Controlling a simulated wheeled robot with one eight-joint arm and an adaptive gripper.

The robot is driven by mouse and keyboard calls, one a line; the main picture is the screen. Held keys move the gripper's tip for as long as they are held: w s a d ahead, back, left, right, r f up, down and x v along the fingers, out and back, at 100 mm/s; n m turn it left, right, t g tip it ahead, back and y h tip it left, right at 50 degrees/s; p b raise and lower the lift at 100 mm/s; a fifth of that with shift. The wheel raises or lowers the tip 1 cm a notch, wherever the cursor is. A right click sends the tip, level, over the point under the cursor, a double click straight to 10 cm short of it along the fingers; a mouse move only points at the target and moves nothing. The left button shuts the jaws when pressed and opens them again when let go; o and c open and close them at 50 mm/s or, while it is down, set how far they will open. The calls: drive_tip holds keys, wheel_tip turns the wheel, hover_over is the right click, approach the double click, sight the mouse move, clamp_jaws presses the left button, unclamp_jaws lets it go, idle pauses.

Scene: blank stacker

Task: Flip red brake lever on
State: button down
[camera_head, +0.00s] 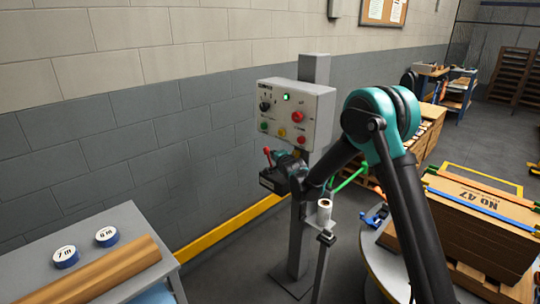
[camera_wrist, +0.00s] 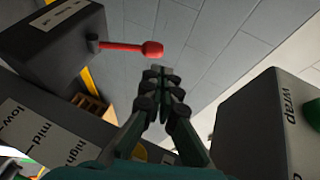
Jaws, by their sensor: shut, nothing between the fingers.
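The red brake lever (camera_wrist: 135,46) sticks out sideways from a dark box (camera_wrist: 60,45) at the upper left of the wrist view. In the head view my wrist covers much of the box's right side.
A control panel (camera_head: 298,112) with coloured knobs and a green light is on the grey post (camera_head: 314,68) above the lever. A bench (camera_head: 118,222) with two tape rolls stands at left. A box stack (camera_head: 478,222) stands at right. The brick wall is behind.

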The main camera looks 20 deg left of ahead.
drive_tip(key=shift+v, duration=2.1)
drive_tip(key=shift+r, duration=0.15)
